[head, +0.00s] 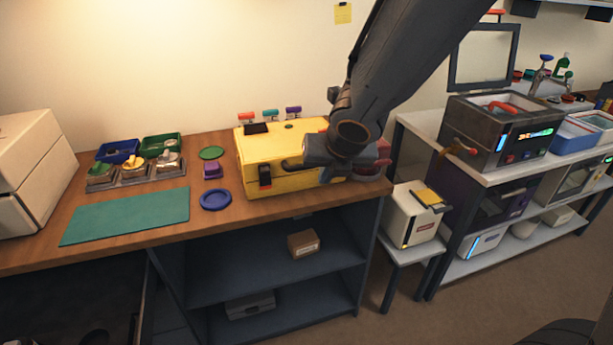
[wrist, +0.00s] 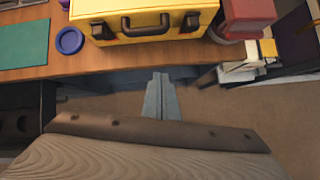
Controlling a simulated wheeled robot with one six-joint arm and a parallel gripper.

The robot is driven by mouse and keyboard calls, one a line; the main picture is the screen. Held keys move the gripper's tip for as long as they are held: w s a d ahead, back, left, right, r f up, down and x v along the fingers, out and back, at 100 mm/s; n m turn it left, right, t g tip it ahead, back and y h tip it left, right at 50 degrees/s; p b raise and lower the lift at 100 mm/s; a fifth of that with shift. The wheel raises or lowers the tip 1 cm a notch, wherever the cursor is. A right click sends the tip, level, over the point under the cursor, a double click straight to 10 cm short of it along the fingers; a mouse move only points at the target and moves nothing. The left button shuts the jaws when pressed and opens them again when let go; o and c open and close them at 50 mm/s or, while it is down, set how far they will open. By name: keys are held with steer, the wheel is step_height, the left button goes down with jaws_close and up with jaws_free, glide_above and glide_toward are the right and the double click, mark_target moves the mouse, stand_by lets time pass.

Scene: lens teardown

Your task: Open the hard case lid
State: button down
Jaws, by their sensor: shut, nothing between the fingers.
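The yellow hard case (head: 258,150) sits on the wooden bench at its right part, with its lid down. It has dark latches and a dark handle on its front; the handle (wrist: 146,25) and front face show in the wrist view, where the case (wrist: 170,9) is at the top. My gripper is in front of the case, apart from it; in the wrist view its fingertips (wrist: 161,76) are together with nothing between them. In the head view my arm hides the right part of the case, and the fingertips are hard to make out.
A green mat (head: 125,217), a blue ring (head: 215,200), and a tray of parts (head: 133,176) lie left of the case. A red object (wrist: 248,15) stands close at its right. A white box (head: 412,218) on a stool is beyond the bench's right end.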

steer(key=w+a+f+n+b, duration=0.2)
steer(key=w+a+f+b, duration=0.1)
steer(key=w, duration=0.5)
steer(key=shift+a+f+n, duration=0.4)
steer(key=shift+a+f, duration=0.1)
steer(key=shift+f, duration=0.45)
steer(key=shift+w, duration=0.1)
steer(key=shift+r, duration=0.15)
